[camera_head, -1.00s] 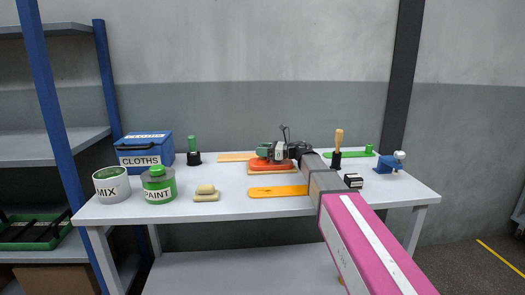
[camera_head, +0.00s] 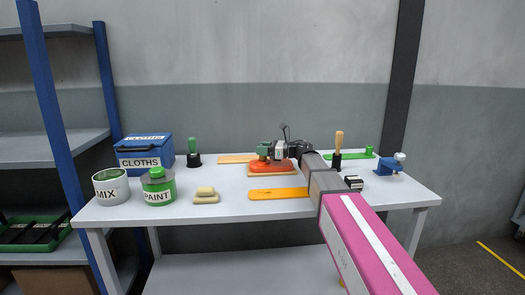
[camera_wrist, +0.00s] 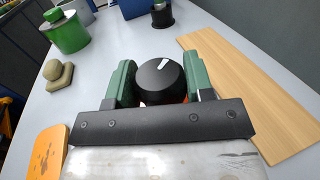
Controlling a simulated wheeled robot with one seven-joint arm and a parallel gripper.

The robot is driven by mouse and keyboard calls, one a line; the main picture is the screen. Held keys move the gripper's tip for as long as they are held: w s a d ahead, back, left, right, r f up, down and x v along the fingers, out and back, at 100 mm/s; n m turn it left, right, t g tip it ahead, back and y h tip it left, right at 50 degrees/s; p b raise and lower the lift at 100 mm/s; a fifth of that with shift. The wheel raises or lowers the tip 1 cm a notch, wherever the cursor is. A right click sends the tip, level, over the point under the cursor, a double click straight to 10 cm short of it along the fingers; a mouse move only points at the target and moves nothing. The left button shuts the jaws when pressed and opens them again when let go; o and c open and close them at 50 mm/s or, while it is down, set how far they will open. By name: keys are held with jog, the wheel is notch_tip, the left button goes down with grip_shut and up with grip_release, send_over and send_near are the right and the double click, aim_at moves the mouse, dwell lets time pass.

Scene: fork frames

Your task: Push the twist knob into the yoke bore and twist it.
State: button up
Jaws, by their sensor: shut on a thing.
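The twist knob (camera_wrist: 163,78) is a black round cap with a white pointer line in the wrist view. It sits between the green fingers of my gripper (camera_wrist: 160,76), which is shut on it. In the head view my gripper (camera_head: 271,151) is over a red-orange piece (camera_head: 262,168) on a wooden board (camera_head: 274,174), perhaps the yoke. A sliver of red-orange shows beneath the knob in the wrist view. The bore is hidden, so I cannot tell how deep the knob sits.
An orange board (camera_head: 278,193) lies in front and a tan board (camera_head: 237,158) behind. A paint can (camera_head: 159,187), a mix pot (camera_head: 111,187) and a cloths box (camera_head: 145,152) stand left. A wooden-handled tool (camera_head: 338,150) and a blue clamp-like item (camera_head: 390,164) stand right.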

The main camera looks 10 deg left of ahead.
jog(key=shift+s+f, duration=0.1)
jog(key=shift+f, duration=0.9)
dwell(0.4)
jog(key=shift+r, duration=0.15)
jog(key=shift+r, duration=0.8)
jog(key=shift+f, duration=0.5)
dwell(0.3)
jog(key=shift+f, duration=0.45)
dwell(0.3)
jog(key=shift+r, duration=0.2)
jog(key=shift+r, duration=0.8)
jog(key=shift+r, duration=0.1)
